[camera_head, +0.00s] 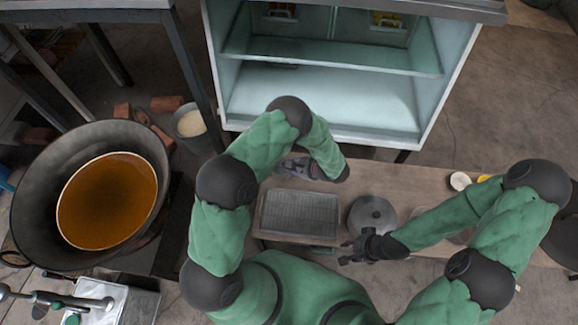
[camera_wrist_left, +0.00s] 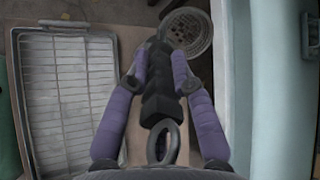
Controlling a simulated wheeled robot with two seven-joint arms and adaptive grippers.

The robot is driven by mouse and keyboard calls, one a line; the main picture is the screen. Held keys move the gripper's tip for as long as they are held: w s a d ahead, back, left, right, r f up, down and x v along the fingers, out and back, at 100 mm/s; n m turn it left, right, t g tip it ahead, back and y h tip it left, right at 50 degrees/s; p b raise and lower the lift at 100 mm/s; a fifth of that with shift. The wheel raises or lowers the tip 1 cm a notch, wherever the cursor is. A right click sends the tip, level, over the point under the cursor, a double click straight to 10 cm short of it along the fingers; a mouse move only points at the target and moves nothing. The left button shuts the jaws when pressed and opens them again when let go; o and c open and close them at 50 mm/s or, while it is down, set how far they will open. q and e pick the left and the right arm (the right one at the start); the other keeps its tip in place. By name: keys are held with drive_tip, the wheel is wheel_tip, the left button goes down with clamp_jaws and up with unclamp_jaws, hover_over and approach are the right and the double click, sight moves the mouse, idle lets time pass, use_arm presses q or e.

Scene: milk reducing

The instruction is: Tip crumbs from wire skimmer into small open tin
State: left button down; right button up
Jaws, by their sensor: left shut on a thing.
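My left gripper (camera_wrist_left: 160,88) is shut on the black handle of the wire skimmer (camera_wrist_left: 188,30) in the left wrist view. The skimmer's round mesh head lies beyond the fingertips, and a ring ends the handle near me. I cannot make out crumbs on the mesh. In the head view my left gripper (camera_head: 297,168) is above the bench's far edge, behind the rack tray; the skimmer is hard to make out there. My right gripper (camera_head: 350,250) is open and empty beside the lidded pot. I cannot tell which container is the small open tin.
A wire rack tray (camera_head: 299,214) and a lidded metal pot (camera_head: 372,215) sit on the wooden bench (camera_head: 400,180). A large wok (camera_head: 35,190) of brown liquid and a grey bucket (camera_head: 183,112) with pale contents stand left. A glass-sided cabinet (camera_head: 320,95) stands behind.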

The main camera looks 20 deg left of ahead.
use_arm(q)
drive_tip(key=s+d+f+t+y+b, duration=0.1)
drive_tip(key=d+f+y+b, duration=0.1)
drive_tip(key=d+f+y, duration=0.2)
drive_tip(key=shift+d+f+y, duration=0.25)
drive_tip(key=shift+d+y, duration=0.15)
idle(0.4)
idle(0.5)
